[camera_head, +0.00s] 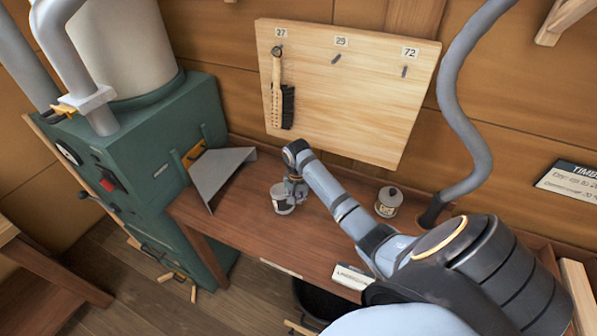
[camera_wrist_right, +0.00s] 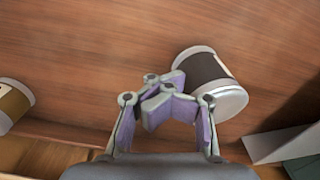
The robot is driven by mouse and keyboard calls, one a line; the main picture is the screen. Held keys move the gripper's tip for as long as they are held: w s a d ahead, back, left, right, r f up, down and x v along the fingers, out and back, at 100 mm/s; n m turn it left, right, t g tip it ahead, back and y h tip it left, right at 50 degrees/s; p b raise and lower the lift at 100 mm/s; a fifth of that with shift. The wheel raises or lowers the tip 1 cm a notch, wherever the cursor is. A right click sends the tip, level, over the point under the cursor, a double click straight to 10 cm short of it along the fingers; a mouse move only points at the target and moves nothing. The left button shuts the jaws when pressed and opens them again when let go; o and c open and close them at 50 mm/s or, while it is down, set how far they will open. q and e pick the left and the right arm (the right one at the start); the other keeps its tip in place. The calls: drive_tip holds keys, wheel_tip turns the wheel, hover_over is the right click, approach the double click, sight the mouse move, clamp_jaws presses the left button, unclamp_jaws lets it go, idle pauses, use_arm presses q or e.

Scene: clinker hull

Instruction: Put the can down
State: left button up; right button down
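The can (camera_head: 283,199) has a dark band and pale ends. In the wrist view the can (camera_wrist_right: 208,70) shows just beyond and to the right of my fingertips. My right gripper (camera_head: 293,186) is low over the bench, right at the can's upper side. In the wrist view its fingertips (camera_wrist_right: 163,94) are drawn together and overlap the can's left edge, not around it. I see nothing between them. I cannot tell whether they touch the can. My left gripper is not in view.
A grey metal sheet (camera_head: 220,172) stands left of the can, by the green machine (camera_head: 150,150). A brush (camera_head: 281,98) hangs on the pegboard (camera_head: 345,110) behind.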

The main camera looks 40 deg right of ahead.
wheel_tip(320, 180, down, 3)
drive_tip(key=shift+w+d+r, duration=0.1)
drive_tip(key=shift+w+d, duration=0.05)
drive_tip(key=shift+f, duration=0.3)
drive_tip(key=c, duration=2)
unclamp_jaws()
drive_tip(key=shift+s+f, duration=0.1)
drive_tip(key=shift+s, duration=0.25)
drive_tip(key=shift+c, duration=0.2)
drive_tip(key=o, duration=0.7)
drive_tip(key=shift+s+f, duration=0.1)
drive_tip(key=o, duration=1)
drive_tip(key=shift+w, duration=0.4)
drive_tip(key=shift+c, duration=0.2)
drive_tip(key=o, duration=0.4)
